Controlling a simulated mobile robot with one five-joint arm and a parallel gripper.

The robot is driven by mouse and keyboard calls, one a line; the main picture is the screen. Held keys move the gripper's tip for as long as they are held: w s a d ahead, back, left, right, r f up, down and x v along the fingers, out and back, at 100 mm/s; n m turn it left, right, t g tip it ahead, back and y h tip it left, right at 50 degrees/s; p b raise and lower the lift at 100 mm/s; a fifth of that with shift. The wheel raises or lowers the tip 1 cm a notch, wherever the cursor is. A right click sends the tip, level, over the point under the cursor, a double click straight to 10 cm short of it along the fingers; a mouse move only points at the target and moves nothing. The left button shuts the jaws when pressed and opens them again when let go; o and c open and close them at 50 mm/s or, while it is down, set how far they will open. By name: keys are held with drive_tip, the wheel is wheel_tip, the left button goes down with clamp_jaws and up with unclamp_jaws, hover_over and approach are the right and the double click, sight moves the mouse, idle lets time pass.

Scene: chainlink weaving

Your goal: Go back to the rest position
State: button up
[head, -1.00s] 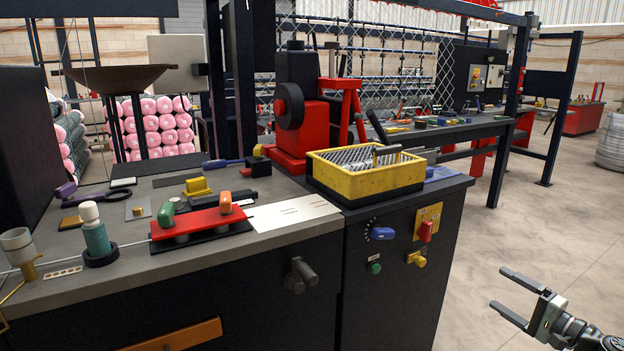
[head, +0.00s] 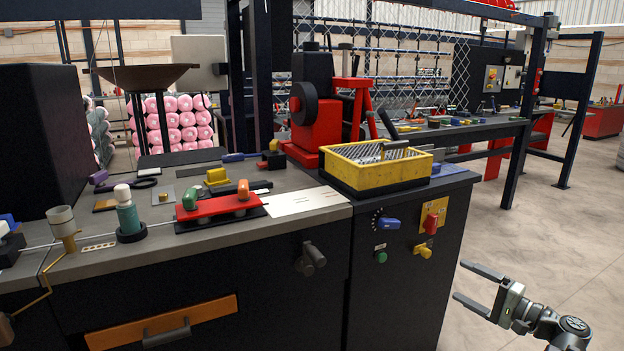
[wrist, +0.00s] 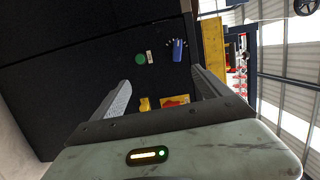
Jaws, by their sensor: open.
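My gripper (head: 472,287) is open and empty at the lower right of the head view. It is in free air over the floor, to the right of the black cabinet (head: 400,290), with its fingers pointing left toward it. The wrist view shows the two fingers (wrist: 160,95) spread apart with nothing between them. Beyond them are the cabinet's green button (wrist: 140,58), blue knob (wrist: 178,50) and yellow knob (wrist: 145,104). These controls also show on the cabinet front in the head view, beside a red switch (head: 431,223).
A yellow crate (head: 375,172) stands on the cabinet top. The grey workbench (head: 100,258) to the left carries a red plate (head: 216,208) with green and orange handles, and a teal bottle (head: 128,217). Open floor (head: 530,230) lies on the right.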

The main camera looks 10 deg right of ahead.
drive_tip(key=w+a+f+n+g+y, duration=0.1)
drive_tip(key=w+a+f+n+g, duration=0.15)
drive_tip(key=a, duration=0.85)
drive_tip(key=w+a+f+n+g+y, duration=0.15)
drive_tip(key=w+a+f+g, duration=0.25)
drive_tip(key=a, duration=0.8)
drive_tip(key=w+a+f+n+g+y, duration=0.1)
drive_tip(key=w+a+f+n+g, duration=0.2)
drive_tip(key=a, duration=0.8)
drive_tip(key=s+a+f+n+g+h, duration=0.2)
drive_tip(key=a+f, duration=0.2)
drive_tip(key=a, duration=0.2)
drive_tip(key=s+a+f+n+g+h, duration=0.2)
drive_tip(key=a+f+g, duration=0.15)
drive_tip(key=a, duration=0.25)
drive_tip(key=s+d+f+n+g+h, duration=0.1)
drive_tip(key=s+d+f+h, duration=0.3)
drive_tip(key=d+f+h, duration=0.35)
wheel_tip(320, 180, up, 29)
drive_tip(key=d+p, duration=0.1)
drive_tip(key=p, duration=2.7)
drive_tip(key=shift+d, duration=0.15)
